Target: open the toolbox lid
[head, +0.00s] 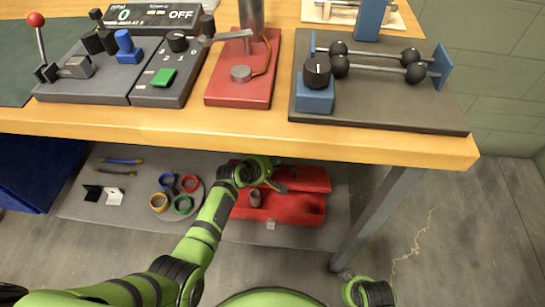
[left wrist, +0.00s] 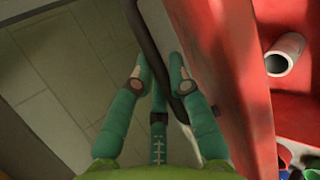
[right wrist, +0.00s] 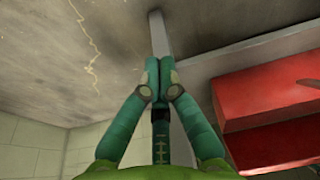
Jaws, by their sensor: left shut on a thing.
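The red toolbox (head: 290,207) sits on the low shelf under the table. Its lid (head: 312,179) is raised at the back, and the inside of the box shows, with a grey tube (head: 255,197) in it. My left gripper (head: 276,178) is at the lid. In the left wrist view my left gripper (left wrist: 160,82) is shut on a dark handle (left wrist: 147,40) beside the red lid panel (left wrist: 215,75). The tube (left wrist: 285,54) shows there too. My right gripper (right wrist: 160,72) is shut and empty, well apart from the toolbox (right wrist: 265,95).
Coloured rings (head: 183,205), small brackets and cables lie on the grey shelf (head: 125,211) left of the toolbox. The wooden tabletop (head: 230,133) with several devices is above my left arm. A table leg (head: 374,218) stands right of the toolbox.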

